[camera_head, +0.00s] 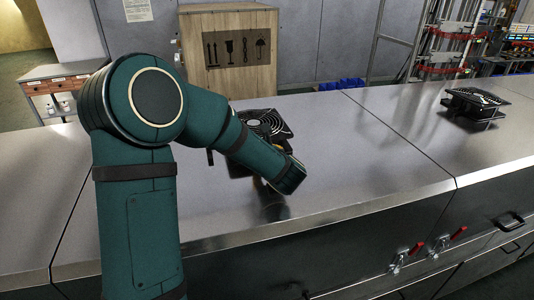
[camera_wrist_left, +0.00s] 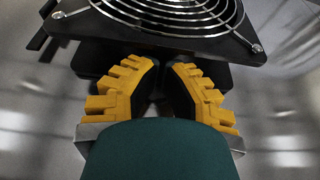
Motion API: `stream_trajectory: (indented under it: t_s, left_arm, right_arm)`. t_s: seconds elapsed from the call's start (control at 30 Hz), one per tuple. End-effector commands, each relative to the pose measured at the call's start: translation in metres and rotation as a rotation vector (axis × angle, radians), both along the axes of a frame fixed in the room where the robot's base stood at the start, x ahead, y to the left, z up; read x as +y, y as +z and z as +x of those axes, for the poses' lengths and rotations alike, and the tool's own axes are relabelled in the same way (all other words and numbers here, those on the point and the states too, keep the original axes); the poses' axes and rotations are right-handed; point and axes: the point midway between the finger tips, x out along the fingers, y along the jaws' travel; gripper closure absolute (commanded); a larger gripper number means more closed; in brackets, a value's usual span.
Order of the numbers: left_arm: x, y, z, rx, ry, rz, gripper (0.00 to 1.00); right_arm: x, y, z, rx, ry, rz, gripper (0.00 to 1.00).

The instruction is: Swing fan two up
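A black square fan with a round silver wire guard (camera_head: 266,123) sits on the metal top near the middle, partly hidden behind my left arm. It fills the top of the left wrist view (camera_wrist_left: 180,12). My left gripper (camera_wrist_left: 165,72) is at this fan's near edge, its yellow-backed fingers angled together with a narrow dark gap between the tips. Whether they hold part of the fan cannot be told. A second black fan (camera_head: 474,104) sits further right on the top. My right gripper is out of view.
The brushed metal top (camera_head: 350,150) is clear between the fans, with seams across it. Red-handled latches (camera_head: 408,256) are on the front face. Behind stand a wooden crate (camera_head: 230,50), blue bins (camera_head: 342,84) and a small side table (camera_head: 60,85).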

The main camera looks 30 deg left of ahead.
Motion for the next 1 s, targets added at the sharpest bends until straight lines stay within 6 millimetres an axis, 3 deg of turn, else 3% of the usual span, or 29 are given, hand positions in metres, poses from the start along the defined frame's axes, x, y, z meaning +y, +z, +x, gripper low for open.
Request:
stream_trajectory:
  t_s: [0.5,1.0]
  left_arm:
    - [0.004,-0.001,0.003,-0.001,0.0,-0.001,1.0]
    - [0.007,0.022,0.006,-0.005,0.0,0.001,1.0]
  right_arm:
    - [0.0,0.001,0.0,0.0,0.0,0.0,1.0]
    - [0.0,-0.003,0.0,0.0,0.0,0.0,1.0]
